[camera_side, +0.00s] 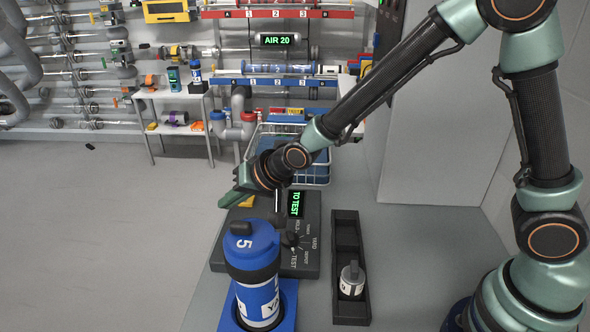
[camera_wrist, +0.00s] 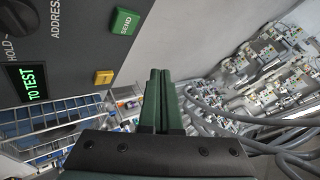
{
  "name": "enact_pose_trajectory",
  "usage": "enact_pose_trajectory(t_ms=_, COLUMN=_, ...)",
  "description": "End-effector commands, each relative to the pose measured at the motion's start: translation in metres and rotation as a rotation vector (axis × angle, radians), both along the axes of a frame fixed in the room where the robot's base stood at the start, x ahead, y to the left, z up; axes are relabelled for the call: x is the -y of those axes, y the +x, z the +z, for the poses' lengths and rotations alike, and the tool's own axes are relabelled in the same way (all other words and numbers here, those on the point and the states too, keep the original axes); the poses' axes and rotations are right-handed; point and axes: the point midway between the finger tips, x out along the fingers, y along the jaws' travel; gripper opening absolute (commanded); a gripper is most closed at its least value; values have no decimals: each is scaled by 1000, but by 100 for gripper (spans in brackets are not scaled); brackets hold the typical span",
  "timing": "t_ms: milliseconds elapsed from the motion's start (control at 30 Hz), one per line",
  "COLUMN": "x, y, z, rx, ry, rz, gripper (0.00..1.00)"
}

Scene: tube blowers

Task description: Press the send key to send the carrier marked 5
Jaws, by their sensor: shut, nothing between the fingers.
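The blue carrier marked 5 (camera_side: 257,296) stands upright in a blue holder (camera_side: 289,312) at the front of the bench. Behind it lies a dark console (camera_side: 312,262) with a knob (camera_side: 290,239) and a lit display (camera_side: 296,204) reading "TO TEST". The green send key (camera_wrist: 125,21) shows in the wrist view, up and left of my fingertips, with a yellow key (camera_wrist: 104,77) below it. I cannot make out the send key in the side view. My gripper (camera_side: 225,202) is shut and empty over the console's far left corner; it also shows in the wrist view (camera_wrist: 161,72), apart from the send key.
A black tray (camera_side: 345,232) right of the console holds a small white piece with a grey top (camera_side: 352,279). A wire basket (camera_side: 317,171) stands behind the console. Racks with tubes and a display (camera_side: 277,40) reading "AIR 20" are at the back. The left floor is mostly clear.

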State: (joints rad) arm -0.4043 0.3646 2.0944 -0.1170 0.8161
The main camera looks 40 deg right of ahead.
Motion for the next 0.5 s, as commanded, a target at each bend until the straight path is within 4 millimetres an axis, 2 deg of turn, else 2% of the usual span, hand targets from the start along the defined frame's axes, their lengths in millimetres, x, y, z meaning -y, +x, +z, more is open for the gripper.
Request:
enact_pose_trajectory(t_ms=300, x=0, y=-1, z=-44, rx=-4, ry=-2, rz=0, gripper=0)
enact_pose_trajectory(t_ms=500, x=0, y=0, z=-63, rx=-2, ry=-1, rz=0, gripper=0)
